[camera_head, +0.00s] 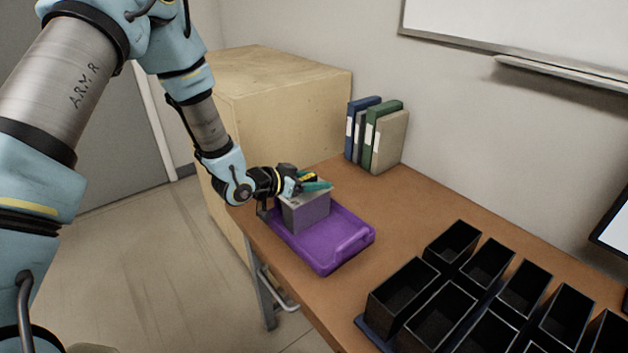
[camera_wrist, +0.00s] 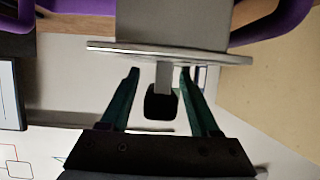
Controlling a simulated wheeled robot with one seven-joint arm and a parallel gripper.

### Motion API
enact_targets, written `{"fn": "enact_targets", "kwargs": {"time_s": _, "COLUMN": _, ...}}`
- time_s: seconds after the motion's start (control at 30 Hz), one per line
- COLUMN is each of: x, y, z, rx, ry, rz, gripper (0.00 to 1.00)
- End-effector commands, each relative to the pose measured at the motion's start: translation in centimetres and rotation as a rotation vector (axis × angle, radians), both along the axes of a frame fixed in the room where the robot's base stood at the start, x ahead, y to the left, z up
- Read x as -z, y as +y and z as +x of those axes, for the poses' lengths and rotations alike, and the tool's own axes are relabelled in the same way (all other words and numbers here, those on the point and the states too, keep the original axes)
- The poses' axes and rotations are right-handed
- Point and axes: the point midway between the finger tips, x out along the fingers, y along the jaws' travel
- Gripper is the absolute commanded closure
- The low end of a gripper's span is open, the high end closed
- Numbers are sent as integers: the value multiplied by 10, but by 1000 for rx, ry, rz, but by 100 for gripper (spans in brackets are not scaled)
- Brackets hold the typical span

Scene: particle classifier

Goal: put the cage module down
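The cage module (camera_head: 306,213) is a grey box with a flat, wider lid. It stands upright in a purple tray (camera_head: 325,262) on the table, apparently resting on its floor. In the wrist view the module (camera_wrist: 172,25) shows its lid edge, and a short grey stem with a black knob (camera_wrist: 161,103) juts from the lid. My gripper (camera_head: 318,186) is at the module's top. In the wrist view my gripper's teal fingers (camera_wrist: 160,72) are spread on both sides of the stem, with a visible gap on each side.
Several black open bins (camera_head: 437,318) fill the right front of the wooden table (camera_head: 410,215). Binders (camera_head: 376,135) stand at the back by the wall. A pale wooden cabinet (camera_head: 285,95) stands behind the tray. A screen (camera_head: 612,225) is at the right edge.

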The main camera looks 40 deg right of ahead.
Motion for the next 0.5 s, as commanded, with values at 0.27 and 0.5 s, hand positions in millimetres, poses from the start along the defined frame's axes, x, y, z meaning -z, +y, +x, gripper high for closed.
{"fn": "enact_targets", "kwargs": {"time_s": 0.27, "x": -4, "y": 0, "z": 0, "rx": 0, "ry": 0, "rz": 0, "gripper": 38}}
{"fn": "enact_targets", "kwargs": {"time_s": 0.5, "x": -16, "y": 28, "z": 2, "rx": -4, "ry": -2, "rz": 0, "gripper": 38}}
